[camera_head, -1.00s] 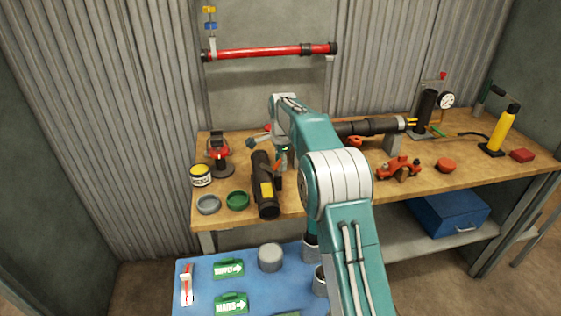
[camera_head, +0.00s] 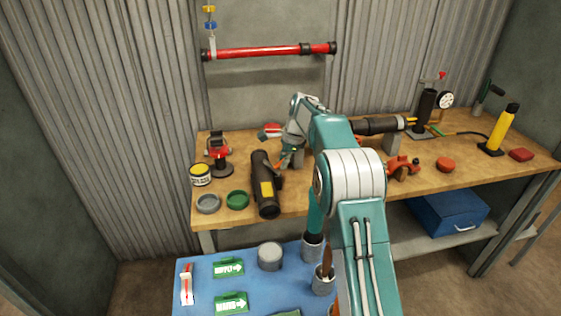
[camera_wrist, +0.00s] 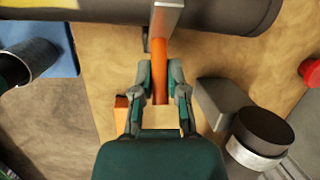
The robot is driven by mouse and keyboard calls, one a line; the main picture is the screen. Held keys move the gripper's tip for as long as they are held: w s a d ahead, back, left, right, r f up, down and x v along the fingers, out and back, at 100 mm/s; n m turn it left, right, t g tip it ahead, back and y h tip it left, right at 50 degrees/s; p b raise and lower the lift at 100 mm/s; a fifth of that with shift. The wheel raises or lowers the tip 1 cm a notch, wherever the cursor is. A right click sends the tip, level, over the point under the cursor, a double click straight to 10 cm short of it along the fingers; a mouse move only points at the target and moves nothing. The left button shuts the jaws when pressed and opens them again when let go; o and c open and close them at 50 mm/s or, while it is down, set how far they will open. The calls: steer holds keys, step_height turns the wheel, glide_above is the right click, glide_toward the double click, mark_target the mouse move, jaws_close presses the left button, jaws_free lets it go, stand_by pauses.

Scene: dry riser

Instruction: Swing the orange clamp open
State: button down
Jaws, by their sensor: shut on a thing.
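The orange clamp (camera_wrist: 160,62) shows in the wrist view as an orange bar running down from a grey metal band at the dark cylinder (camera_wrist: 225,10). My gripper (camera_wrist: 161,86) is shut on this bar, with one teal finger on each side of it. In the head view my gripper (camera_head: 286,158) is low over the bench, just right of the black fitting with a yellow label (camera_head: 265,195). My arm and hand hide most of the clamp there, and its angle is hard to tell.
The wooden bench (camera_head: 320,196) also holds a red clamp piece (camera_head: 401,170), a yellow cylinder (camera_head: 505,128), a green ring (camera_head: 237,200) and a grey ring (camera_head: 208,204). A blue table (camera_head: 195,266) with green signs stands in front. A red pipe (camera_head: 260,53) hangs on the wall.

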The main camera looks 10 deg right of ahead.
steer(key=shift+w+d+f+y, duration=0.1)
steer(key=shift+d+f+y, duration=0.15)
steer(key=shift+y, duration=0.55)
steer(key=shift+s+d+f+y, duration=0.15)
steer(key=shift+d+y, duration=0.25)
steer(key=shift+y, duration=0.4)
steer(key=shift+w+d+f+y, duration=0.15)
steer(key=shift+d+f+y, duration=0.15)
steer(key=shift+y, duration=0.5)
steer(key=c, duration=0.6)
jaws_free()
steer(key=shift+d, duration=0.1)
steer(key=shift+c, duration=0.2)
steer(key=shift+d+r, duration=0.1)
steer(key=shift+r, duration=0.1)
steer(key=v, duration=1.1)
steer(key=shift+d, duration=0.4)
